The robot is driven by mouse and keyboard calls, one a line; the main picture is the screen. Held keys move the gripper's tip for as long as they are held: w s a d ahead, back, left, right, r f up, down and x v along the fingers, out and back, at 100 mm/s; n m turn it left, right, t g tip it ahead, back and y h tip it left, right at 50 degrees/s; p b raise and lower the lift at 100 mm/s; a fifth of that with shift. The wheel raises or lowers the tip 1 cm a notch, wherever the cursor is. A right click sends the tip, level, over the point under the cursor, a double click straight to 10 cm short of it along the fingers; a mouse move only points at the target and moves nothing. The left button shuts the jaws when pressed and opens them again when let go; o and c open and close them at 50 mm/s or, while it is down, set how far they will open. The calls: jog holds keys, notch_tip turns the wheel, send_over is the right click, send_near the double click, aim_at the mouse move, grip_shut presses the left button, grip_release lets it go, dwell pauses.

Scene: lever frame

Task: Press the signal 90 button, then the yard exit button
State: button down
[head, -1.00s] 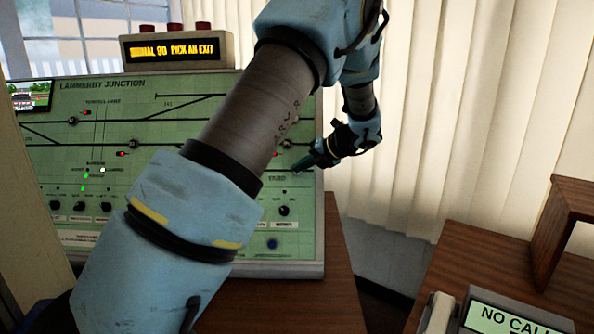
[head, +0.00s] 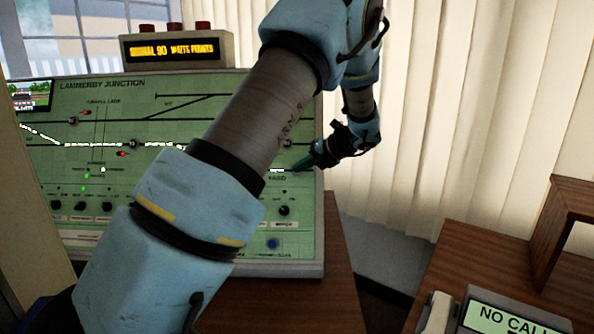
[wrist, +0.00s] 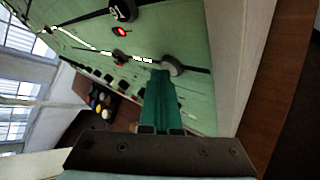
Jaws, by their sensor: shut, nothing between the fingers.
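The green control panel (head: 180,110), headed Lammerby Junction, stands upright in the head view. My gripper (head: 303,166) is shut and empty, its green fingers pointing at the panel's right side just above the yard label (head: 277,179). In the wrist view, the tips of my gripper (wrist: 160,76) are right beside a round grey button (wrist: 172,65) at the end of a track line, seemingly the yard exit button; contact cannot be told. Other round track buttons show, one at mid panel (head: 133,144); I cannot read which is signal 90. My arm hides the panel's middle.
The display box (head: 178,49) on top reads "SIGNAL 90 WAITS POINTS". Black knobs (head: 80,206) and a blue button (head: 272,243) sit lower on the panel. A desk (head: 480,265) with a phone and screen stands at the right, blinds behind.

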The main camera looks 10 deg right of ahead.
dwell(0.3)
jog(key=shift+s+a+r+p, duration=0.1)
jog(key=shift+s+r+p, duration=0.1)
jog(key=shift+s+p, duration=0.15)
jog(key=shift+s+a+r+p, duration=0.1)
jog(key=shift+s+r+p, duration=0.1)
jog(key=shift+s, duration=0.25)
jog(key=s, duration=0.1)
jog(key=s+r+p, duration=0.1)
jog(key=s, duration=0.1)
jog(key=s+r+p, duration=0.1)
jog(key=shift+s+a+r, duration=0.15)
jog(key=shift+a+r, duration=0.05)
jog(key=shift+a, duration=0.2)
